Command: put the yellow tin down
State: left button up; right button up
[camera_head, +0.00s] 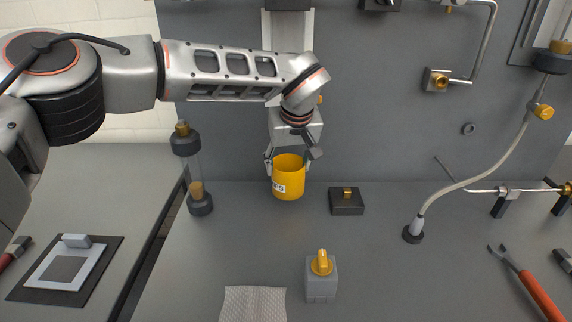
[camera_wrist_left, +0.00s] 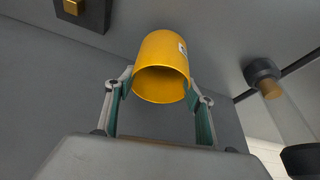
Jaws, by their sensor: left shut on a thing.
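The yellow tin (camera_head: 288,181) is upright, its open top facing up, with a white label on its front. My left gripper (camera_head: 290,158) comes down from above and is shut on the tin, one finger at each side. In the left wrist view the tin (camera_wrist_left: 163,62) sits between the two fingertips (camera_wrist_left: 160,90), its open end towards the camera. The tin is over the back part of the grey table (camera_head: 240,240); I cannot tell whether its base touches the table. My right gripper is not in view.
A dark block with a brass knob (camera_head: 346,203) stands right of the tin, and a glass cylinder with dark ends (camera_head: 193,170) stands left. In front are a grey box with a yellow knob (camera_head: 321,280) and a white cloth (camera_head: 252,303). The table just before the tin is clear.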

pick_arm(q)
jog(key=shift+b+x, duration=0.55)
jog(key=shift+x, duration=0.25)
jog(key=shift+w+a+f, duration=0.1)
jog(key=shift+a+f, duration=0.1)
jog(key=shift+f, duration=0.35)
jog(key=shift+d, duration=0.1)
jog(key=shift+f, duration=0.35)
jog(key=o, duration=1.5)
jog(key=shift+c, duration=0.2)
jog(key=shift+s, duration=0.25)
